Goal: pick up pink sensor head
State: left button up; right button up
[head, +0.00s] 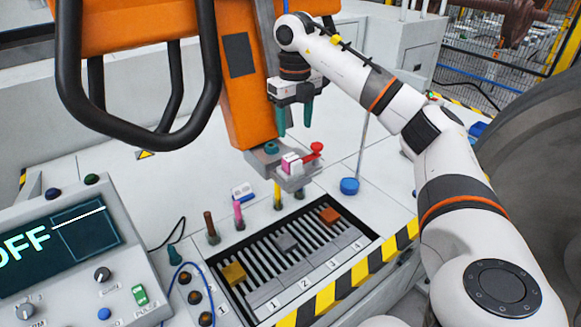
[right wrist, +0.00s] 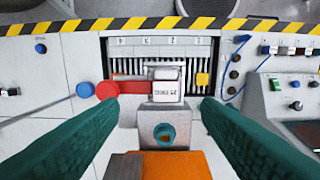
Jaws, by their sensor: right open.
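The pink sensor head (head: 291,163) is a small pink and white block on a grey holder (head: 296,183) at the foot of the orange gantry arm, beside a red lever (head: 314,151). In the right wrist view the sensor head (right wrist: 166,87) shows a white labelled face, beyond the fingertips and roughly between them. My right gripper (head: 295,128) has green fingers pointing down, open and empty, above the sensor head and apart from it. Its fingers also show wide apart in the right wrist view (right wrist: 171,103). My left gripper is not in view.
A slotted tray (head: 341,263) with orange, grey and yellow blocks lies in front, behind a striped edge. Several coloured pegs stand along its back. The orange gantry arm (head: 246,100) rises close beside my gripper. A control panel (head: 75,255) stands at left; a blue knob (head: 349,187) at right.

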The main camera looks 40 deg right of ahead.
aim_at(292, 157)
notch_tip(292, 157, down, 2)
jog(key=shift+f, duration=0.1)
notch_tip(292, 157, down, 2)
jog(key=shift+f+p, duration=0.1)
jog(key=shift+p, duration=0.2)
jog(key=f, duration=0.1)
jog(key=f+p, duration=0.1)
jog(key=f, duration=0.1)
jog(key=f+p, duration=0.1)
jog(key=shift+w+a+f, duration=0.1)
jog(key=shift+a+f, duration=0.25)
jog(key=shift+f, duration=0.25)
jog(key=c, duration=1.1)
